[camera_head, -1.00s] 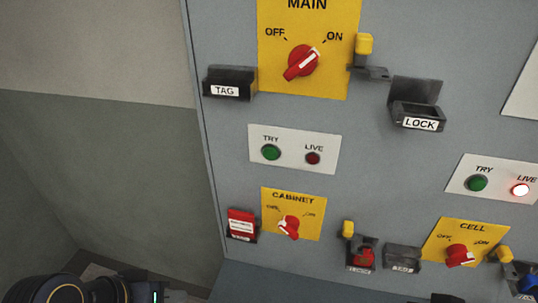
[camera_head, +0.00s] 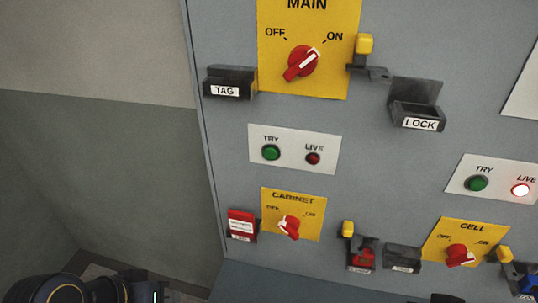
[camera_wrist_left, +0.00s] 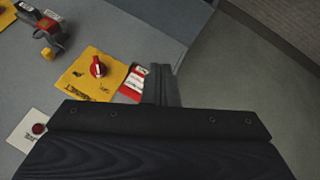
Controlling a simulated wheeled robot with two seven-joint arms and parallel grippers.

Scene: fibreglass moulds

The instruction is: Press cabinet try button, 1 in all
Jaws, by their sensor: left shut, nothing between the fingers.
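The cabinet try button (camera_head: 271,152) is a round green button under the word TRY on a white plate, above the yellow CABINET switch plate (camera_head: 310,228). The LIVE lamp (camera_head: 313,158) beside it is dark red and unlit. In the left wrist view the same lamp (camera_wrist_left: 38,128) shows at the left, and the green button is hidden behind my gripper body. My left gripper (camera_wrist_left: 162,85) is shut and empty, seen near the red tag beside the CABINET plate. In the head view only part of my left arm shows at the bottom left.
The MAIN switch (camera_head: 302,63) points to ON. TAG (camera_head: 230,83) and LOCK (camera_head: 418,117) holders jut from the panel. A red tag (camera_head: 241,224) sits left of the CABINET switch. The CELL LIVE lamp (camera_head: 520,190) is lit. Free room lies left of the panel.

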